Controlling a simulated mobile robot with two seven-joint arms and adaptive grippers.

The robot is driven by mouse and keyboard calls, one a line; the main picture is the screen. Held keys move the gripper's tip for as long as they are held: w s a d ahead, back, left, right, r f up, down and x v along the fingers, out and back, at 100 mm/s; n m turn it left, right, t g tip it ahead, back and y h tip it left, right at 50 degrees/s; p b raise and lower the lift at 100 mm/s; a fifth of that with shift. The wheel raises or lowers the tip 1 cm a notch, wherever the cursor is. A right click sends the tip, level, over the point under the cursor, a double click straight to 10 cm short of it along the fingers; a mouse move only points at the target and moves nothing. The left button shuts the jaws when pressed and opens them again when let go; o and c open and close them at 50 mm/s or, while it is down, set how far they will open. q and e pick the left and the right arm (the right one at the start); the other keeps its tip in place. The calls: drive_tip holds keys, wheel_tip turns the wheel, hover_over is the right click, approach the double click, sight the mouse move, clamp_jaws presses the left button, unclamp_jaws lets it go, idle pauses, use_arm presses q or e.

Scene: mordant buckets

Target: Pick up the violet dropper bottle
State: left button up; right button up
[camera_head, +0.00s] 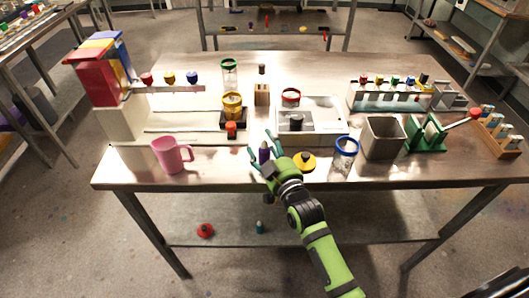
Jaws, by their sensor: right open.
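The violet dropper bottle (264,153) stands upright near the front edge of the steel table, with a dark violet body and a narrow top. My right gripper (263,147) reaches in from the front with its fingers spread open. The bottle shows between the two fingers; I cannot tell whether either one touches it. Its lower part is partly hidden by the gripper. My left gripper is not in view.
A yellow round item (305,162) lies just right of my gripper. A pink mug (172,155) stands to the left, and a blue-rimmed glass (345,154) and a grey bucket (382,138) to the right. Bare tabletop (215,172) lies left of the gripper.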

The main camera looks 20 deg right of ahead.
drive_tip(key=c, duration=1.2)
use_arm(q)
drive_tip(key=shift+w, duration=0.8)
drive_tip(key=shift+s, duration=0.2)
use_arm(e)
drive_tip(key=shift+r, duration=0.1)
